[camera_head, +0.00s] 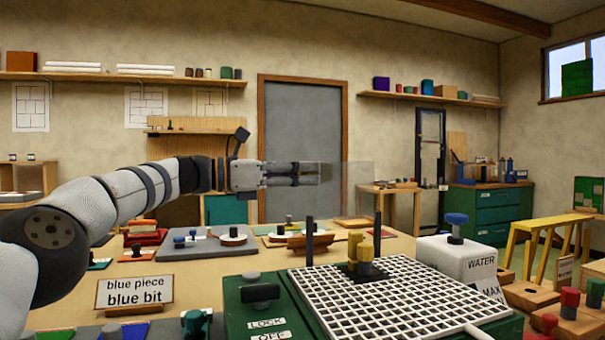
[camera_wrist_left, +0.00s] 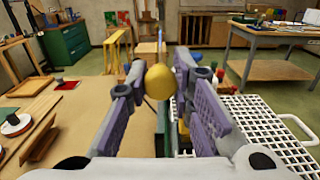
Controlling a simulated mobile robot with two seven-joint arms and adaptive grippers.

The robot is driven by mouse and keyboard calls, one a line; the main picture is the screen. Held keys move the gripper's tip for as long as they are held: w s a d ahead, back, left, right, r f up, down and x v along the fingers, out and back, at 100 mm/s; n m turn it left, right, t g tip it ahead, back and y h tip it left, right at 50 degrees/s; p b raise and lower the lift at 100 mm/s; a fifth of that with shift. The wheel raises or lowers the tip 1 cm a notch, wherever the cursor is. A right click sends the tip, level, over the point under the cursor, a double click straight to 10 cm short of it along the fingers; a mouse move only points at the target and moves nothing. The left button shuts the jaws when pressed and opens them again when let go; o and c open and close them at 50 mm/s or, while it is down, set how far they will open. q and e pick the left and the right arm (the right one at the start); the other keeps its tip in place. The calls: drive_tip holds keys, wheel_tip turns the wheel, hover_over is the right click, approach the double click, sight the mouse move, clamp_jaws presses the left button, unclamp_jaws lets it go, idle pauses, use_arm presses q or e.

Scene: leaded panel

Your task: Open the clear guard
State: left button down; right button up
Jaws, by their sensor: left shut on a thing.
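The clear guard (camera_head: 347,190) shows in the head view as a faint see-through pane around and right of my left fingertips, above the machine's white grid (camera_head: 400,300). Its edges are hard to make out. My left gripper (camera_head: 318,176) reaches in level from the left, above and behind the grid. In the left wrist view a yellow ball knob (camera_wrist_left: 159,82) sits between the fingertips, and my left gripper (camera_wrist_left: 162,80) is shut on it. The fingers hide the knob in the head view. How the knob joins the pane cannot be seen. My right gripper is out of view.
Two dark posts (camera_head: 309,240) stand at the grid, with a yellow-knobbed part (camera_head: 363,258) between them. A white WATER box (camera_head: 459,257) stands right. A dark lever (camera_head: 260,293) is on the green base. Trays and small parts lie on the table behind.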

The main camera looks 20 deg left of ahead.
use_arm(q)
drive_tip(key=shift+f, duration=0.15)
drive_tip(key=c, duration=1.4)
unclamp_jaws()
drive_tip(key=shift+a, duration=0.1)
drive_tip(key=v, duration=1.2)
